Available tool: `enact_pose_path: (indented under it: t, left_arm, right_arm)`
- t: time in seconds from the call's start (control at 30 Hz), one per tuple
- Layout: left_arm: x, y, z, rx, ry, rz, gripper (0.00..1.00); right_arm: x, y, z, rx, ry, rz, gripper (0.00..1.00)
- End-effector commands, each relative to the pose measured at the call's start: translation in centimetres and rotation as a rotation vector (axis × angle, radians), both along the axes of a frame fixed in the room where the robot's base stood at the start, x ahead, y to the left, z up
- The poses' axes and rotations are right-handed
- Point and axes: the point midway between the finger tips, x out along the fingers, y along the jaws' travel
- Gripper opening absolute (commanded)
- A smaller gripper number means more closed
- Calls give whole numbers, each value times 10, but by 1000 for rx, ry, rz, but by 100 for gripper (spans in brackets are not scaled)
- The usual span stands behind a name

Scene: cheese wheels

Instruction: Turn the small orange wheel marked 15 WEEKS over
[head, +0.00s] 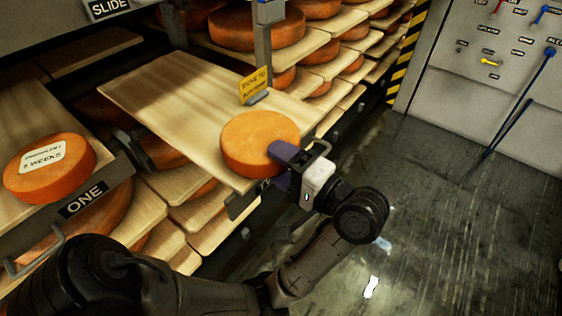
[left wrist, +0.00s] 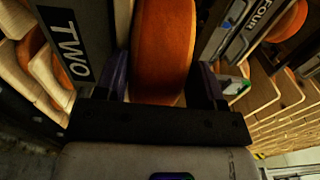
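A small orange wheel (head: 258,142) is at the front end of a pale wooden board (head: 165,85), its plain top face showing no label. My left gripper (head: 283,165) comes at its right edge, one finger above the rim and the other lower. In the left wrist view the orange wheel (left wrist: 163,45) fills the space between the two fingers, which appear to touch its sides. I cannot tell whether it is lifted off the board. Another orange wheel (head: 50,168) on the board above the ONE plate has a white label reading "5 WEEKS"; any digit before it is unclear. My right gripper is out of view.
A yellow sign (head: 254,84) stands on the board behind the held wheel. Racks of boards with more wheels (head: 257,25) fill the back. A TWO plate (left wrist: 74,45) shows in the left wrist view. Open floor (head: 450,220) lies right, below a panel with levers.

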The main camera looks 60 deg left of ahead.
Motion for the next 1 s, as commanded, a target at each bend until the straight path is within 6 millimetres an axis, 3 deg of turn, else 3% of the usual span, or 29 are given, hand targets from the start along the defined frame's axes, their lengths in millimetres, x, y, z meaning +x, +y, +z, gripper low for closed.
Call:
enact_pose_path:
  t: [0.23,0.57,0.77,1.0]
  left_arm:
    - [0,0,0,-2,0,0,87]
    - [2,-4,-2,-7,3,0,88]
    - [12,-30,-1,-6,3,-3,88]
    - [28,-76,-1,-5,2,-2,88]
  right_arm:
    - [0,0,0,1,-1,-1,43]
    - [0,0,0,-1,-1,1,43]
    - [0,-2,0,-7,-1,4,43]
    - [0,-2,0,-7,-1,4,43]
